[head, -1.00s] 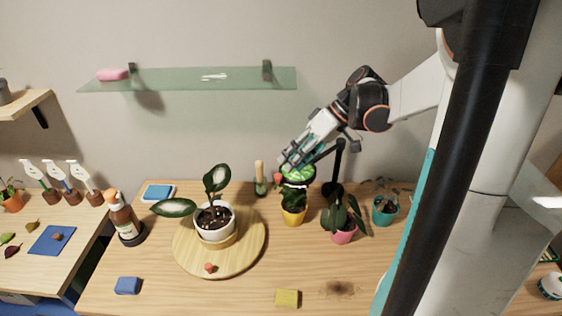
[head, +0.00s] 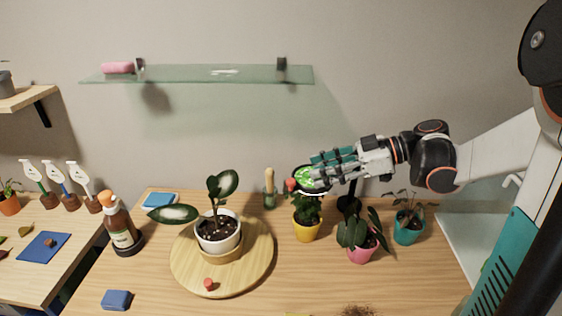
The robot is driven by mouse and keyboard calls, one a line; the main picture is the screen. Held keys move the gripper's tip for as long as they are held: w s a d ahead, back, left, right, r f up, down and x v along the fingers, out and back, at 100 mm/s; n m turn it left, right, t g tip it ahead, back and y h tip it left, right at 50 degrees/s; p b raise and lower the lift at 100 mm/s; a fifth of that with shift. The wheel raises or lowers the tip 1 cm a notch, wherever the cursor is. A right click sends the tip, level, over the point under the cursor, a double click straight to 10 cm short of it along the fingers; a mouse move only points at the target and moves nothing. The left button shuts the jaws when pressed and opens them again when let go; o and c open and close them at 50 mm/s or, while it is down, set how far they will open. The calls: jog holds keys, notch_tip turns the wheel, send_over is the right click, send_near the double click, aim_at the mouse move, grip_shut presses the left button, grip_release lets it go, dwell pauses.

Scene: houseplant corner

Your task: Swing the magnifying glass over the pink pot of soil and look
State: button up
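The magnifying glass has a round lens (head: 310,179) that looks green, with a small red knob at its left edge. The lens hangs over the plant in the yellow pot (head: 307,229). Its dark stand shows partly behind the plants, and its swing arm is mostly hidden by my gripper. The pink pot (head: 362,252) stands right of the yellow pot, with a dark-leaved plant covering most of its soil. My gripper (head: 316,170) reaches in from the right, its fingers at the lens's upper right. I cannot tell whether they touch or grip it.
A white pot (head: 217,232) stands on a round wooden board (head: 196,271) at left. A teal pot (head: 408,228) is close right of the pink pot. A glass shelf (head: 200,74) hangs above.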

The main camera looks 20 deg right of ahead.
aim_at(294, 177)
jog(key=x, duration=0.7)
jog(key=shift+a+f, duration=0.2)
jog(key=shift+a, duration=0.05)
jog(key=w+a+m+t+h, duration=0.1)
jog(key=w+m+t+h, duration=0.1)
jog(key=w, duration=0.7)
jog(key=shift+w+a+m+t+h, duration=0.2)
jog(key=shift+a+m+t+h, duration=0.2)
jog(key=shift+m+t, duration=0.55)
